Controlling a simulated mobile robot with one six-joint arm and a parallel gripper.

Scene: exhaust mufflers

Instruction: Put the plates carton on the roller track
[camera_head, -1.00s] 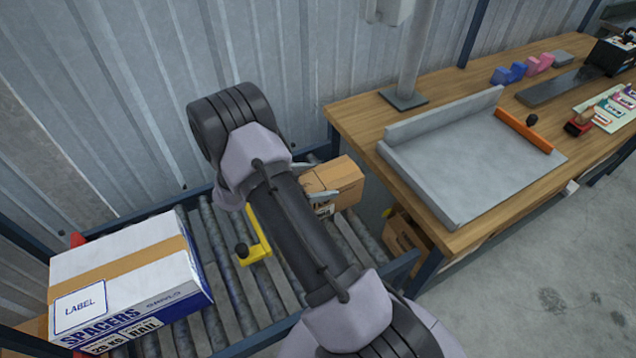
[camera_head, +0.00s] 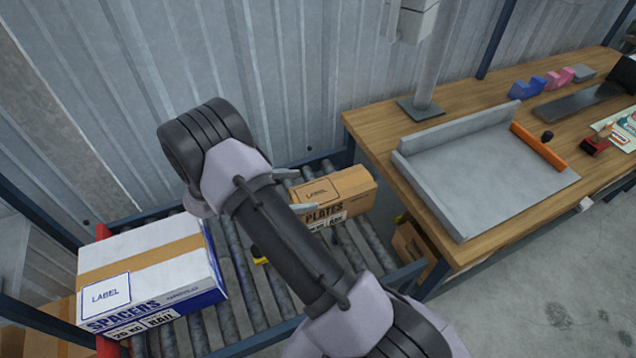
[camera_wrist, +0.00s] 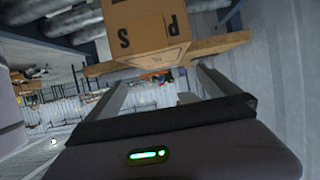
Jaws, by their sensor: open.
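My arm hides part of the track.
A white and blue SPACERS carton (camera_head: 150,275) fills the track's left part. A wooden bench (camera_head: 375,140) with a grey scale-like plate (camera_head: 480,170) stands at right. Another brown carton (camera_head: 412,245) sits below the bench. A corrugated wall is behind the track.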

